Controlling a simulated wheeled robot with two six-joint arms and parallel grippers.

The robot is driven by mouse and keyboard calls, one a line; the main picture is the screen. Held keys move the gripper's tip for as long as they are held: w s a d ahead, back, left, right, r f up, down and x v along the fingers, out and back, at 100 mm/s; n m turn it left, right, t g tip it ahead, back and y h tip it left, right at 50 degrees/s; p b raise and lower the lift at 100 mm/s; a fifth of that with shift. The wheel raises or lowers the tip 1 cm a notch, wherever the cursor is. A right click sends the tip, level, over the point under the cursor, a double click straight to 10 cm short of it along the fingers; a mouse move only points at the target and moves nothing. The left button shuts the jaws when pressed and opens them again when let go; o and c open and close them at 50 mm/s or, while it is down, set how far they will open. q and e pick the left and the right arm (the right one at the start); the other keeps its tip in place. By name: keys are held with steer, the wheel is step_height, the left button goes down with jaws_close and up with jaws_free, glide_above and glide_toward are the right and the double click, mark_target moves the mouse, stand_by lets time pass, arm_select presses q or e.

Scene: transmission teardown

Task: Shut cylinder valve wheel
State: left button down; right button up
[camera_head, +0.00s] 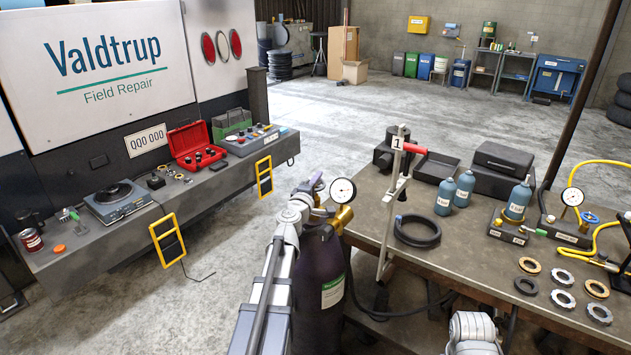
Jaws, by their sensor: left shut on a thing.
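A dark gas cylinder (318,285) with a green and white label stands upright beside the near left end of the workbench. A brass valve fitting (343,218) and a round white dial gauge (342,191) sit at its top. My left gripper (308,195) is at the cylinder's top, shut on the valve wheel. The wheel is small and mostly hidden by the gripper, so its turn cannot be read. My left arm comes up from the bottom and covers part of the cylinder's left side. Of my right arm only a pale link shows at the bottom edge; its gripper is out of view.
A truck-side shelf (105,240) with tools is on the left. Concrete floor between them is mostly clear.

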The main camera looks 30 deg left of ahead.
mark_target(324, 183)
arm_select(q)
steer(key=m+h, duration=0.1)
steer(key=h, duration=0.1)
steer(key=m+h, duration=0.1)
steer(key=h, duration=0.1)
steer(key=m+h, duration=0.1)
steer(key=h, duration=0.1)
steer(key=shift+w+d+m, duration=0.1)
steer(key=shift+d+m, duration=0.25)
steer(key=shift+m, duration=0.05)
steer(key=m+h, duration=0.2)
steer(key=h, duration=0.2)
steer(key=shift+d+m+g, duration=0.3)
steer(key=shift+m+g, duration=0.1)
steer(key=m+h, duration=0.1)
steer(key=m+g+h, duration=0.1)
steer(key=h, duration=0.1)
steer(key=d+m+g+h, duration=0.1)
steer(key=shift+s+h, duration=0.25)
steer(key=shift+h, duration=0.05)
steer(key=shift+s+d+m+g+h, duration=0.15)
steer(key=shift+s+m+g+h, duration=0.05)
steer(key=shift+m+g+h, duration=0.5)
steer(key=shift+s+d+m+g+h, duration=0.15)
steer(key=shift+m+g+h, duration=0.45)
steer(key=shift+g+h, duration=0.15)
steer(key=shift+s+d+g, duration=0.1)
steer(key=shift+g, duration=0.15)
